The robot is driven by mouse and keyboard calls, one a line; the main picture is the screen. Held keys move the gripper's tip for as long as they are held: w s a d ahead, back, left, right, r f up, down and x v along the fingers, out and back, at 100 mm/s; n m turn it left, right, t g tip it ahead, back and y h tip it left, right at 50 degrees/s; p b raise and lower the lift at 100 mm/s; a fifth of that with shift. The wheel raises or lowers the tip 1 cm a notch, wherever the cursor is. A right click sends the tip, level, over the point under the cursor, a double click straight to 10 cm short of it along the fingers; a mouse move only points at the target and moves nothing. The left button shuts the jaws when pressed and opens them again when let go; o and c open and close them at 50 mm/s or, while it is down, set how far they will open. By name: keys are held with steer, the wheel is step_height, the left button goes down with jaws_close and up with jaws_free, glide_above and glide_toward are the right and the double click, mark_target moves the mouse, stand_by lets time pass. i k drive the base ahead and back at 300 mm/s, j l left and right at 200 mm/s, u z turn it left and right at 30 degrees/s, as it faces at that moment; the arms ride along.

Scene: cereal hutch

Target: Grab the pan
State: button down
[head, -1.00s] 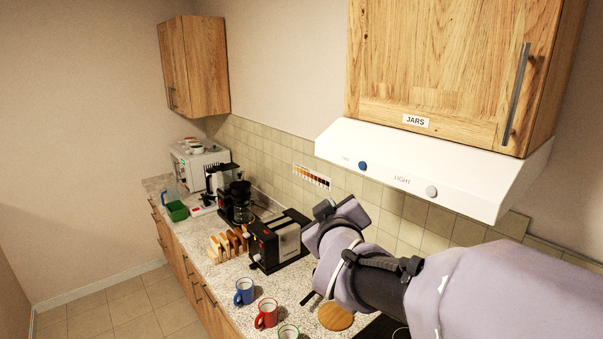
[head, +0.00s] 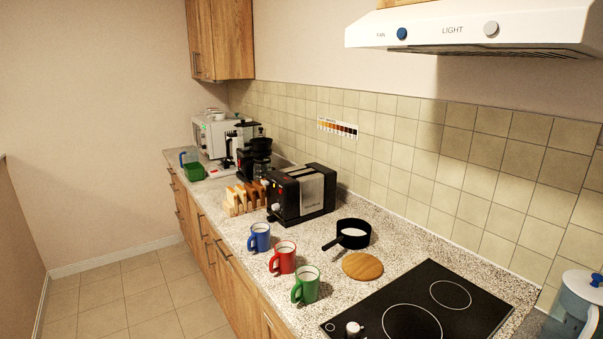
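A small black pan (head: 353,234) with a pale inside stands on the speckled counter in the head view. It is between the black toaster and the round wooden board. Its handle (head: 333,243) points to the left and toward the front edge. My gripper and arm are not in the current view.
Blue (head: 259,237), red (head: 283,257) and green (head: 306,285) mugs stand along the counter's front edge. The toaster (head: 301,194) is behind left, the wooden board (head: 362,266) in front. A black cooktop (head: 420,305) lies to the right, and a jug (head: 577,300) farther right. The hood (head: 470,27) hangs above.

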mark_target(352, 234)
steer(key=i+j+z, duration=0.55)
steer(key=j, duration=0.3)
steer(key=i+j+z, duration=0.4)
steer(key=j, duration=0.3)
steer(key=i+j+z, duration=0.15)
steer(key=j, duration=0.25)
steer(key=j+z, duration=0.2)
steer(key=j, duration=0.15)
steer(key=i+j+z, duration=0.2)
steer(key=j, duration=0.25)
steer(key=k, duration=0.1)
